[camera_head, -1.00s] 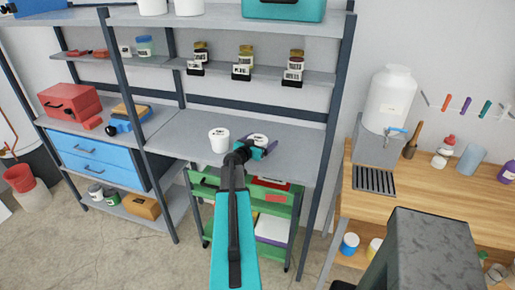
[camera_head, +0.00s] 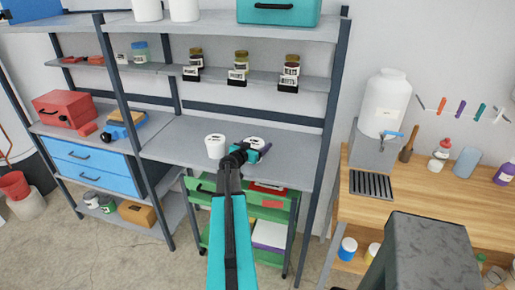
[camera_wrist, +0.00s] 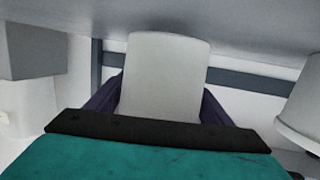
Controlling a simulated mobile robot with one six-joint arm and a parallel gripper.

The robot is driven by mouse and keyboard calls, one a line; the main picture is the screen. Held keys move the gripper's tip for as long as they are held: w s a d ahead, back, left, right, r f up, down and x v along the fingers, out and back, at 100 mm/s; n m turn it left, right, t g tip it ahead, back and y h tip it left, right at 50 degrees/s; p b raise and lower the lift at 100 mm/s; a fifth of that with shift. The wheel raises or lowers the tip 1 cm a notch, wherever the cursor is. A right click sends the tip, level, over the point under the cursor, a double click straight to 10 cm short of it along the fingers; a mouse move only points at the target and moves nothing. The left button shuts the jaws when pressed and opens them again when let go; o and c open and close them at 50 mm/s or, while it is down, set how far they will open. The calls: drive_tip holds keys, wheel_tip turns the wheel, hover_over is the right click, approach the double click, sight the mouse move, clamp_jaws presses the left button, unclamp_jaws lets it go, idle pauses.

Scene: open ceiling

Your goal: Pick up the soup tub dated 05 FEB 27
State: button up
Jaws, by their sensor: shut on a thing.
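My gripper (camera_head: 257,152) is shut on a white tub (camera_head: 255,142) above or at the grey middle shelf of the rack. The wrist view appears upside down. There the held tub (camera_wrist: 164,80) stands between the dark purple fingers, its plain side facing the camera. I cannot tell whether its base touches the shelf. A second white tub (camera_head: 215,146) with dark print on its lid stands just left of it in the head view. This second tub (camera_wrist: 303,105) is at the right edge of the wrist view. No date is readable on either tub.
The middle shelf (camera_head: 180,146) is clear left of the tubs. Small jars (camera_head: 237,68) stand on the narrow shelf above. A rack post (camera_head: 325,150) rises on the right. A green cart (camera_head: 208,197) stands below. A wooden counter (camera_head: 435,199) with a white dispenser (camera_head: 384,101) is at right.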

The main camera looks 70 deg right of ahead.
drive_tip(key=shift+r+b, duration=0.45)
drive_tip(key=shift+r, duration=0.35)
drive_tip(key=shift+a+r+b, duration=0.25)
drive_tip(key=shift+r+b, duration=0.05)
drive_tip(key=shift+r, duration=0.05)
drive_tip(key=s+a+r+b, duration=0.1)
drive_tip(key=a+b, duration=0.2)
drive_tip(key=a, duration=1)
drive_tip(key=shift+s+r+b, duration=0.25)
drive_tip(key=shift+r+b, duration=0.05)
drive_tip(key=p, duration=0.4)
drive_tip(key=shift+a+r+p, duration=0.1)
drive_tip(key=shift+a+p, duration=0.15)
drive_tip(key=shift+p, duration=0.05)
drive_tip(key=a+p, duration=0.1)
drive_tip(key=p, duration=0.6)
drive_tip(key=shift+s+a, duration=0.15)
drive_tip(key=shift+a, duration=0.1)
drive_tip(key=shift+a+p, duration=0.2)
drive_tip(key=shift+p, duration=0.45)
